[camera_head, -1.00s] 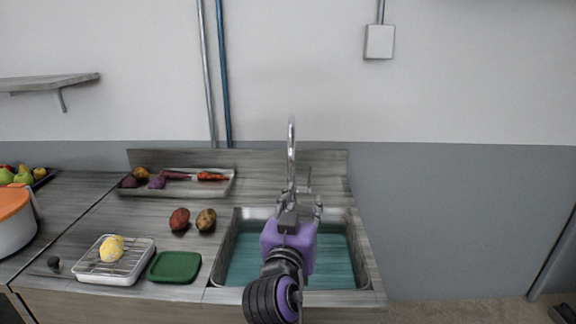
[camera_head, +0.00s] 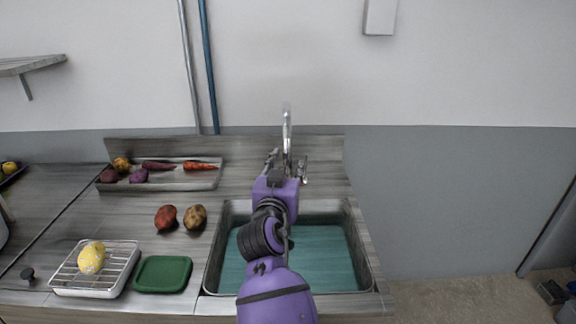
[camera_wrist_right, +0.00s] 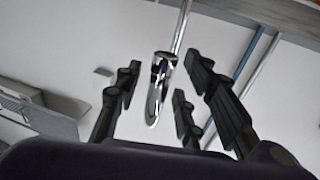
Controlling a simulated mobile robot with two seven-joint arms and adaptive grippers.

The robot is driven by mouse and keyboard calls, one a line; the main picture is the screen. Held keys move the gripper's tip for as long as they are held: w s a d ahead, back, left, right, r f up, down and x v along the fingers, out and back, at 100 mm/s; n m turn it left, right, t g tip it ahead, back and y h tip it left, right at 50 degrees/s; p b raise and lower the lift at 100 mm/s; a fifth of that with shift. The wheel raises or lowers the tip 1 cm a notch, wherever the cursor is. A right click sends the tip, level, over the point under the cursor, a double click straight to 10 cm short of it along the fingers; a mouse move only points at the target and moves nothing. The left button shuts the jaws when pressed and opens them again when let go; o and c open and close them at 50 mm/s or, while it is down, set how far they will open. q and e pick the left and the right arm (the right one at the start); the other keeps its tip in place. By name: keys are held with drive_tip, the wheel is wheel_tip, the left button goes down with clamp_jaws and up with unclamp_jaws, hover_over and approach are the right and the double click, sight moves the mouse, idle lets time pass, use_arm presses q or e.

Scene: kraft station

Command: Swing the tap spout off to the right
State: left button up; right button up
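The tap spout (camera_head: 287,125) is a tall, thin chrome curve rising behind the sink. My right gripper (camera_head: 287,163) is in front of its lower part, which it partly hides, with its fingers spread on either side. In the right wrist view, the chrome spout (camera_wrist_right: 160,88) shows between the dark, open fingers of my right gripper (camera_wrist_right: 163,82). Gaps show on both sides of the spout, and I see no clear contact. The tap's base is hidden behind the gripper. My left gripper is not in view.
The sink (camera_head: 335,255) with a teal bottom lies below my right arm. On the left counter are a red potato (camera_head: 166,217), a brown potato (camera_head: 195,217), a green board (camera_head: 162,274), a rack tray (camera_head: 120,280) and a vegetable tray (camera_head: 200,183). A wall stands behind.

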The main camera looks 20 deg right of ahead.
drive_tip(key=shift+w+d, duration=0.15)
drive_tip(key=shift+w, duration=0.1)
clamp_jaws()
idle(0.3)
